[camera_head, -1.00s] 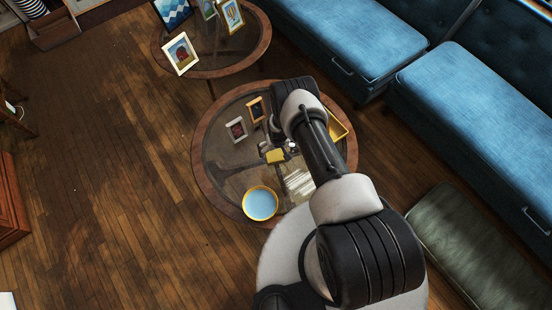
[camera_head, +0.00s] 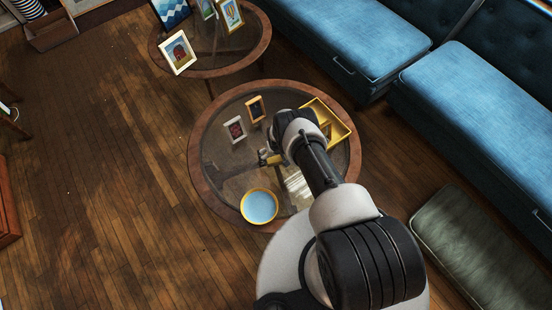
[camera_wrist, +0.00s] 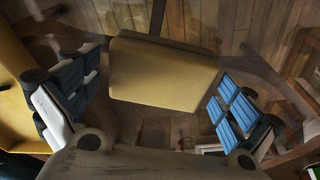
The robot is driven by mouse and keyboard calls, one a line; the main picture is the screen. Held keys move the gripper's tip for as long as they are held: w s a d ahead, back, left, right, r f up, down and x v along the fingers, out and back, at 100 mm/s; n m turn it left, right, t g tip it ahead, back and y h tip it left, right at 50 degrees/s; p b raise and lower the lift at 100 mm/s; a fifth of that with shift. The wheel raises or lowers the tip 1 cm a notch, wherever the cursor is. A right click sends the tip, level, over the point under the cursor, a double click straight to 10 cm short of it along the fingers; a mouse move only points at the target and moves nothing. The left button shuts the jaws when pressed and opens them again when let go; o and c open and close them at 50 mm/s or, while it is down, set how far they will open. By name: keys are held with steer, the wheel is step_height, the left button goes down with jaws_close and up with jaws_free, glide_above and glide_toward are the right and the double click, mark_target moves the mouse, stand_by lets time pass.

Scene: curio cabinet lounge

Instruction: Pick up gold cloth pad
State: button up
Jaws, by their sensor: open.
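The gold cloth pad (camera_wrist: 163,72) is a yellow block-like piece on the glass-topped round table. In the wrist view it lies between the two blue-padded fingers of my gripper (camera_wrist: 157,88), with its right end close to the right finger and a wider gap on the left. In the head view the pad (camera_head: 263,158) shows only in part beside my wrist. My gripper is open, with nothing held. My wrist hides most of the gripper in the head view, and the height between fingers and pad is hard to tell.
A yellow tray (camera_head: 343,139) stands at the table's right, near my wrist; its wall fills the left of the wrist view. A blue dish with a yellow rim (camera_head: 260,206) is at the front. Two small picture frames (camera_head: 235,130) (camera_head: 256,109) stand behind the pad.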

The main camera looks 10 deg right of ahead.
steer(key=shift+c, duration=0.2)
steer(key=c, duration=1)
steer(key=shift+c, duration=0.2)
step_height(320, 180, up, 20)
steer(key=p, duration=0.8)
